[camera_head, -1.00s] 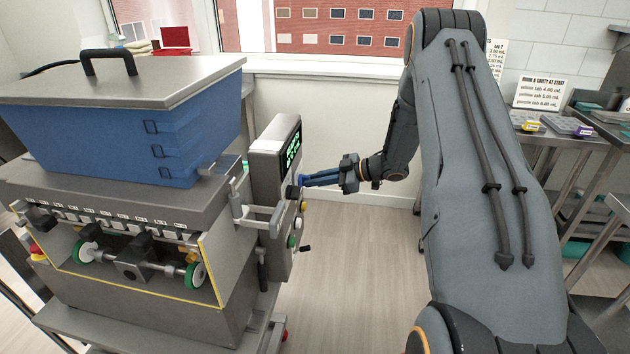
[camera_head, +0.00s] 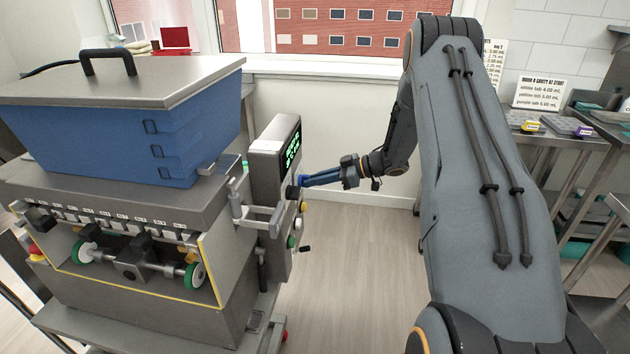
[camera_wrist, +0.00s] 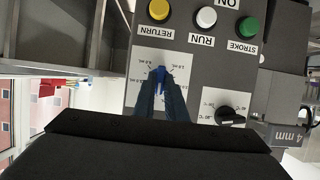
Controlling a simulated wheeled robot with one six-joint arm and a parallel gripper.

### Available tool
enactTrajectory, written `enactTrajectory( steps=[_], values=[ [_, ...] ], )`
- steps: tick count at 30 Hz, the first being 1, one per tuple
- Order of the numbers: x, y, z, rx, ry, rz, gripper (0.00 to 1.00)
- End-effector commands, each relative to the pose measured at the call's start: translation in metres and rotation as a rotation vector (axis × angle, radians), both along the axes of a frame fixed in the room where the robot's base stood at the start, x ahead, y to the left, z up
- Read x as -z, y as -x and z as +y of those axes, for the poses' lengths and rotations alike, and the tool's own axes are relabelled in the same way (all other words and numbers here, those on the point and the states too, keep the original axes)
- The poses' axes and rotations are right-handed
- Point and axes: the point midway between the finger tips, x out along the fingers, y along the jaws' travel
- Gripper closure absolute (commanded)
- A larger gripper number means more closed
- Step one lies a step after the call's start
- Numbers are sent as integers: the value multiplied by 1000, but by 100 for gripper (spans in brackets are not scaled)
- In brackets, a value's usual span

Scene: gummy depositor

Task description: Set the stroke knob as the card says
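The control panel (camera_head: 272,165) is on the right side of the depositor. In the wrist view, a dial plate (camera_wrist: 145,62) with mL marks lies at the tips of my blue fingers. The fingers hide its middle, so the knob and its pointer setting cannot be made out. My gripper (camera_head: 304,181) reaches the panel from the right; its tips also show in the wrist view (camera_wrist: 159,74). They lie close together at the dial; whether they grip is unclear. The card (camera_head: 540,92) on the back-right bench lists white tab 4.00 mL, yellow tab 5.00 mL and purple tab 6.00 mL.
A black knob (camera_wrist: 230,116) with °C marks sits beside the dial. Yellow (camera_wrist: 159,9), white (camera_wrist: 206,17) and green (camera_wrist: 249,27) buttons are close by. A lit display (camera_head: 291,152) is above. Yellow (camera_head: 531,126) and purple (camera_head: 584,131) tabs are on bench trays.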

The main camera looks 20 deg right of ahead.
Motion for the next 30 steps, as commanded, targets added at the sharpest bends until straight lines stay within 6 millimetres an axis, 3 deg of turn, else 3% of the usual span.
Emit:
enactTrajectory(
  steps=[3,14,24,30],
  values=[
    [0,0,0,0,0,0,71],
    [-2,2,-4,1,1,-1,71],
    [-21,26,-46,1,-1,-1,71],
    [-28,35,-61,1,1,-1,71]
  ],
)
